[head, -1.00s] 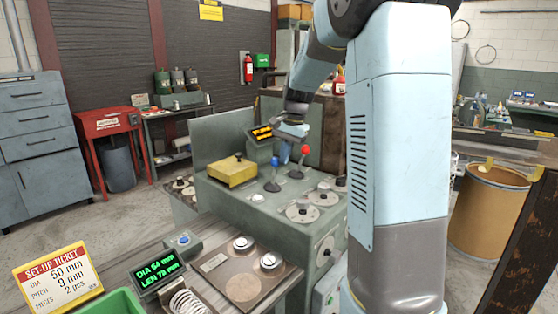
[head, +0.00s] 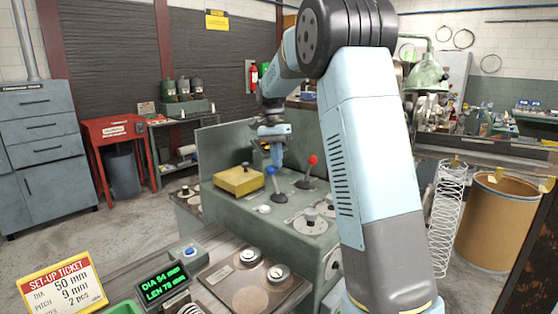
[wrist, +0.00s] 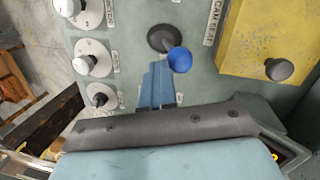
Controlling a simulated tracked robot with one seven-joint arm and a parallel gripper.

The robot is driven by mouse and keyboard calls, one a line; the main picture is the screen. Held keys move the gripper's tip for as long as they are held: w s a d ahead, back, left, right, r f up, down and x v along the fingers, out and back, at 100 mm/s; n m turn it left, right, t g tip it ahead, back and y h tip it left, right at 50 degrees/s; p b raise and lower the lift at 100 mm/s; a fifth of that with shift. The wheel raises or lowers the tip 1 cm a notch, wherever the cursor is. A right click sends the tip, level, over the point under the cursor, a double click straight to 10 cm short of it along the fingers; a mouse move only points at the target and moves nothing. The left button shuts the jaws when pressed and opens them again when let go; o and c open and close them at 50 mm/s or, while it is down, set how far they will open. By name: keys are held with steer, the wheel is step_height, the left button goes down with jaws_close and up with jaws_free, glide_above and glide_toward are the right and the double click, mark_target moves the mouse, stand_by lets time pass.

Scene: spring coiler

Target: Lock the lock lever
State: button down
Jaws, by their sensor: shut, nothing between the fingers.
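Two levers stand on the grey-green machine top: one with a blue knob (head: 271,170) and one with a red knob (head: 313,160). I cannot read a label that tells which is the lock lever. My gripper (head: 277,164) is shut and empty, pointing down just behind the blue-knobbed lever. In the wrist view, my closed blue fingertips (wrist: 158,70) are close beside the blue knob (wrist: 180,60); whether they touch it is unclear. That lever's dark round base (wrist: 161,38) shows beyond the fingertips. The red-knobbed lever does not show in the wrist view.
A yellow cover with a dark knob (head: 239,180) stands left of the levers; it is also in the wrist view (wrist: 245,45). Several round dials, including one (wrist: 93,58), lie on the other side. A set-up ticket (head: 62,284) and a green display (head: 163,282) stand in front.

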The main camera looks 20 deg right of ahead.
steer(key=shift+w+a, duration=0.1)
steer(key=shift+a, duration=0.15)
step_height(320, 180, up, 12)
steer(key=d, duration=0.2)
steer(key=shift+f, duration=0.2)
stand_by(0.5)
stand_by(0.3)
steer(key=s+r+n+t, duration=0.2)
steer(key=s+n+t, duration=0.25)
steer(key=s, duration=1.55)
steer(key=s+a+f+n+t, duration=0.1)
steer(key=s+f, duration=0.3)
steer(key=s, duration=0.4)
steer(key=s+a+f+n+t, duration=0.1)
steer(key=s+f+n+t, duration=0.1)
steer(key=s+f, duration=0.3)
steer(key=s+n, duration=0.1)
steer(key=s, duration=0.3)
steer(key=shift+s+a+f, duration=0.15)
steer(key=shift+s+f, duration=0.15)
